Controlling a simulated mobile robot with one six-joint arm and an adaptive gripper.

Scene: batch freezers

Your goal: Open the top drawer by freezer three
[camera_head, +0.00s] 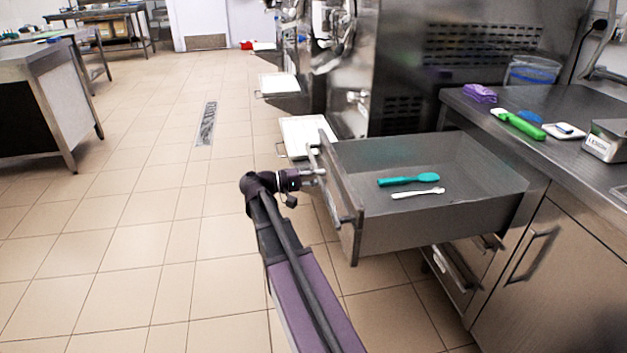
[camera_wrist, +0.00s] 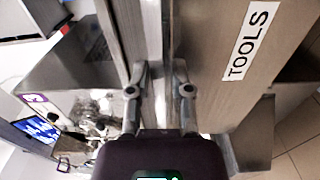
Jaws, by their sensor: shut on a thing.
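The top drawer (camera_head: 430,229) is pulled well out from under the steel counter, beside the freezer. A teal spatula (camera_head: 408,180) and a white utensil (camera_head: 418,193) lie on its floor. My gripper (camera_head: 316,177) is at the outer side of the drawer front (camera_head: 343,205). In the wrist view my gripper (camera_wrist: 160,85) has its two fingers on either side of a metal bar, the drawer handle (camera_wrist: 158,60), and is shut on it. The drawer front there carries a "TOOLS" label (camera_wrist: 248,42).
A lower drawer (camera_head: 455,268) and a cupboard door (camera_head: 540,262) are shut below the counter (camera_head: 560,155). A green-handled tool (camera_head: 522,126), purple cloths (camera_head: 480,93) and a scale (camera_head: 606,140) lie on top.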

